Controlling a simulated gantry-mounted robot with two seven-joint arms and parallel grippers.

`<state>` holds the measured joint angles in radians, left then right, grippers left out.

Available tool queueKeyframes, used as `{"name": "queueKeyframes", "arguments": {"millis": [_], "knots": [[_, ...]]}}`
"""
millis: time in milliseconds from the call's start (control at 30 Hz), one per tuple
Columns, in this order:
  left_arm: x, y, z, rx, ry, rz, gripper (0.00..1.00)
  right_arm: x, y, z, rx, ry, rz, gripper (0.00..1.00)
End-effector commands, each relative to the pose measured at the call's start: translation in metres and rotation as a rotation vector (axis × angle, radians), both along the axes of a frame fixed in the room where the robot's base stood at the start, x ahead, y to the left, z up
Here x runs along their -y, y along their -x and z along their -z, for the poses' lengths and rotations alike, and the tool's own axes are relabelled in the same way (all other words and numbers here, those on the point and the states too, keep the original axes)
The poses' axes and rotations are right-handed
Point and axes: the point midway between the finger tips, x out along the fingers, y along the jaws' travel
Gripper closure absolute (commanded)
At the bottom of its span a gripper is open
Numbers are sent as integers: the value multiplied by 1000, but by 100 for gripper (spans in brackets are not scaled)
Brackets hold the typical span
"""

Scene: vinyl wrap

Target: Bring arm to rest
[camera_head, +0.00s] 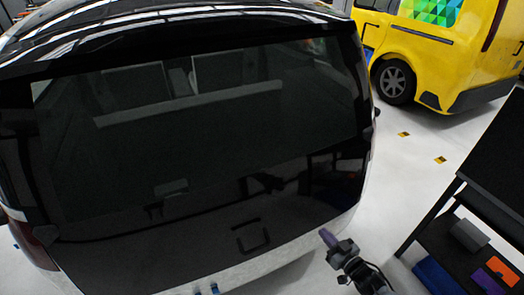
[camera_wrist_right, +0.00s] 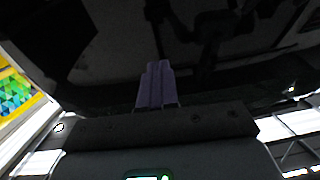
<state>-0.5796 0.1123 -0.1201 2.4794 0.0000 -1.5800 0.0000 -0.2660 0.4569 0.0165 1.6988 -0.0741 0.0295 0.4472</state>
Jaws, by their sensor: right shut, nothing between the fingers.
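My right gripper (camera_head: 327,237) is low in the head view, right of centre, near the lower right corner of the dark vehicle's rear. Its purple fingers are together with nothing between them. In the right wrist view the closed fingers (camera_wrist_right: 156,85) point toward a dark, glossy surface. I cannot tell how far they are from it, but no contact is visible. My left gripper cannot be made out.
A vehicle with a dark rear window (camera_head: 190,130) fills the left and centre. A yellow van (camera_head: 450,55) stands back right. A black shelf cart (camera_head: 497,160) holding blue and orange items stands at the right.

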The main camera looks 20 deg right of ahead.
Motion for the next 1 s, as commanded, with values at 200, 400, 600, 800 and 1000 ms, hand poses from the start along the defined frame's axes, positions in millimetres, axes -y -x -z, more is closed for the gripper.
{"name": "queueKeyframes", "arguments": {"millis": [200, 400, 600, 800, 1000], "knots": [[-1, 0, 0, 1, -4, 2, 57, -43, 37, 25, -46, -83, -16, 100], [-2, 0, 0, 0, -8, 6, 57, -112, 82, 17, -223, -138, 20, 100], [-3, 0, 0, 0, -14, 9, 57, -147, 131, 1, -501, -79, 56, 100], [-3, 0, 0, 1, -13, 8, 57, -158, 181, -19, -768, 22, 43, 100], [-2, 0, 0, 0, -8, 5, 57, -152, 227, -23, -1006, 143, 2, 100]]}}
